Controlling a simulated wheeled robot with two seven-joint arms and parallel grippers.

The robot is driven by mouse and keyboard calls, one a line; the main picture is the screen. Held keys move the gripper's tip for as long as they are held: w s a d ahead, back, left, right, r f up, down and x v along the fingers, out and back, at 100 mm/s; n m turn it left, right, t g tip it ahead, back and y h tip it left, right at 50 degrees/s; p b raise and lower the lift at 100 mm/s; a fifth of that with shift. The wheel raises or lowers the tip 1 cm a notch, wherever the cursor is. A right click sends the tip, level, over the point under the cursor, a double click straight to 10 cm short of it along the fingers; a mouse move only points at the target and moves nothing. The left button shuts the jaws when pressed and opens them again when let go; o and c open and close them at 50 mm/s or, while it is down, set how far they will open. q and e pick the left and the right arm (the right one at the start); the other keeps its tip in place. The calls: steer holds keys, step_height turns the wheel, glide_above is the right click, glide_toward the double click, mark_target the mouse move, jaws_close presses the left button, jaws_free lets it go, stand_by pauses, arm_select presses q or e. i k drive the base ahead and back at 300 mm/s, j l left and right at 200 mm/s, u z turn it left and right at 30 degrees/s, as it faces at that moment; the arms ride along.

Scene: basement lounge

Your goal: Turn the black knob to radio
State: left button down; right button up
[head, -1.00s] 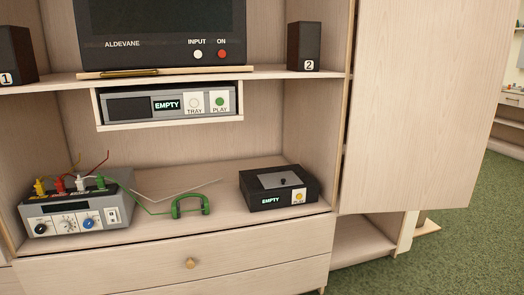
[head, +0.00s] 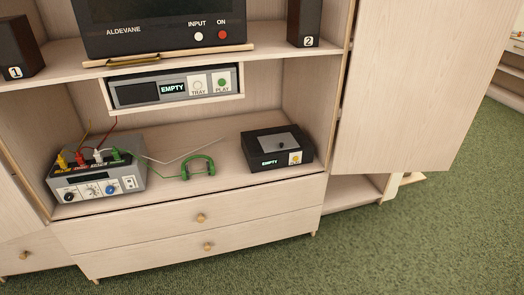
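The black knob (head: 69,196) is at the left of the front panel of a grey receiver box (head: 128,183), on the lower shelf at the left. A white knob and a blue knob (head: 111,190) sit to its right on the same panel. The knob's markings and its pointer are too small to read. Yellow, red, white and green plugs stand on the box's top rear edge. Neither of my grippers shows in the head view.
Green headphones (head: 198,167) and a black player (head: 277,149) reading EMPTY share the shelf (head: 225,133). A disc player (head: 150,92) hangs above, below a television (head: 160,22) and two speakers. An open door (head: 405,80) stands at right. Green carpet (head: 400,245) in front is clear.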

mark_target(68, 196)
steer(key=u, duration=1.4)
